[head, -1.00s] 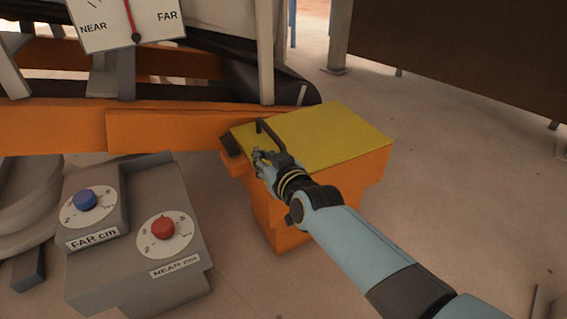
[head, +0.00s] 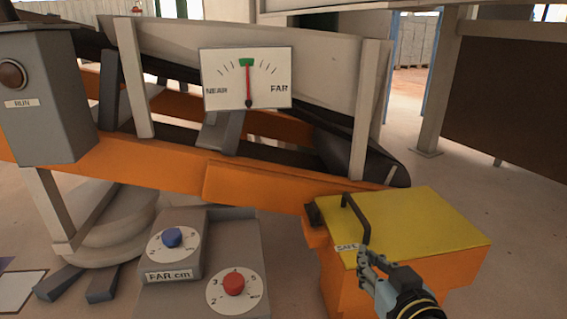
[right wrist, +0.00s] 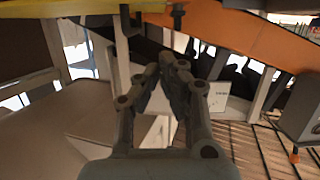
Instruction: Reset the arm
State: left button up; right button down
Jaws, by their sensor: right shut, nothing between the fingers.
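My right gripper (head: 371,259) is at the front edge of a yellow panel (head: 430,220) on top of an orange box (head: 345,268). Its fingers are closed together with nothing between them. They also show shut in the right wrist view (right wrist: 170,68). A dark handle (head: 361,218) stands up from the panel just behind the fingertips. A small "SAFE" label (head: 347,247) is beside them. I cannot tell whether the fingers touch the handle. My left gripper is out of view.
A NEAR/FAR gauge (head: 225,80) has its needle upright at a green mark. Below it are a blue knob (head: 171,237) and a red knob (head: 234,283). A grey RUN box (head: 45,115) stands at left. An orange beam (head: 150,162) crosses behind. Floor is open at right.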

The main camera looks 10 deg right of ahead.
pick_arm(q)
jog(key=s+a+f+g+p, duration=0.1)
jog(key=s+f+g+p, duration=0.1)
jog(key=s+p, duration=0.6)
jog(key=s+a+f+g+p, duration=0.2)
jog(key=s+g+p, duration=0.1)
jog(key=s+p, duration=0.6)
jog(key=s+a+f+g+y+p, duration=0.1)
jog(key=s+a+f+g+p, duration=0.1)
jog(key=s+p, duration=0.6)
jog(key=p, duration=0.3)
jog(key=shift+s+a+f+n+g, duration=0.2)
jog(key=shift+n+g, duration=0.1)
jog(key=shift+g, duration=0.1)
pick_arm(e)
jog(key=s+d+f+g, duration=0.3)
jog(key=s+g, duration=0.2)
jog(key=s, duration=1.1)
jog(key=s+d+f+g, duration=0.3)
jog(key=s+f+g, duration=0.1)
jog(key=s, duration=1.2)
jog(key=s+d+f+g+h, duration=0.1)
jog(key=s+d+f+g, duration=0.3)
jog(key=s, duration=1.2)
jog(key=shift+s+g, duration=0.4)
jog(key=shift+g, duration=0.4)
